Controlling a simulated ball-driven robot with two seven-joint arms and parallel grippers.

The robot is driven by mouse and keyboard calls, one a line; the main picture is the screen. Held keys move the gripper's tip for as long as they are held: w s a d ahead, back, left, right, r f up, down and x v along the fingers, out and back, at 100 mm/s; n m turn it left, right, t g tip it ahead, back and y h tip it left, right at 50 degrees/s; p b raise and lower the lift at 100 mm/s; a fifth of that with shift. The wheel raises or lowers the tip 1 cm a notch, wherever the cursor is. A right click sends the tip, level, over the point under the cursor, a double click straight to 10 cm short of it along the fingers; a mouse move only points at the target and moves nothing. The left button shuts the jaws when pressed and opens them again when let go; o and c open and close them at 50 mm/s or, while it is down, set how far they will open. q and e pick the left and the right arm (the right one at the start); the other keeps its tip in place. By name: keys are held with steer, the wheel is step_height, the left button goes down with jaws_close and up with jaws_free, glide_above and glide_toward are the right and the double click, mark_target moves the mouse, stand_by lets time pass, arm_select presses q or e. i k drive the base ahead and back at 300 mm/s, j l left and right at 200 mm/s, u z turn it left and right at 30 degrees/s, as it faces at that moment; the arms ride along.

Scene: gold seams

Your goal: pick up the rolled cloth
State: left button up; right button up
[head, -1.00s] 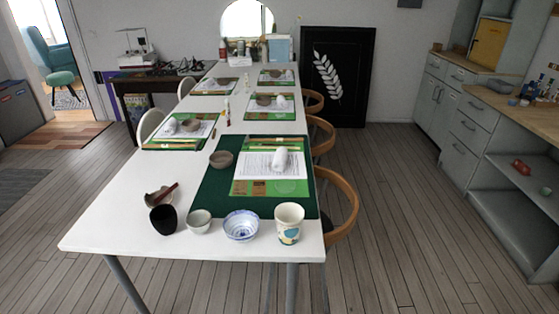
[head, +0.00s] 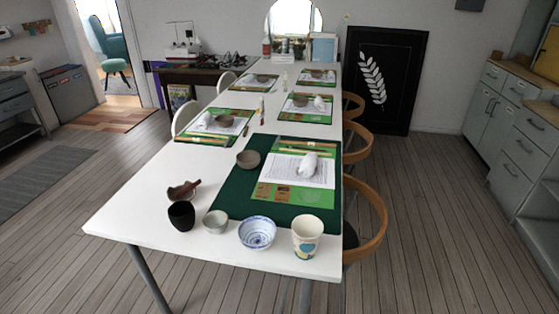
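A white rolled cloth (head: 308,165) lies on a printed white sheet (head: 285,168) on the green mat (head: 235,200) at the near right of the long white table (head: 150,200). More white rolls lie on the place settings farther back, such as one on the left setting (head: 207,118) and one on the right setting (head: 319,102). Neither of my grippers shows in the head view.
A black cup (head: 181,216), a grey bowl (head: 215,222), a blue-and-white bowl (head: 257,233) and a patterned cup (head: 307,236) stand along the near edge. A brown bowl (head: 248,159) sits left of the sheet. Wooden chairs (head: 368,215) line the right side. The near floor is clear.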

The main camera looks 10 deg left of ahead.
mark_target(309, 164)
steer(key=i+l+u, duration=0.1)
steer(key=l, duration=0.35)
steer(key=i+l+u, duration=0.15)
steer(key=l, duration=0.35)
steer(key=i+l+u, duration=0.1)
steer(key=l, duration=0.35)
steer(key=i+l+u, duration=0.15)
steer(key=l, duration=0.4)
steer(key=i+l+u, duration=0.1)
steer(key=l, duration=0.4)
steer(key=i, duration=0.05)
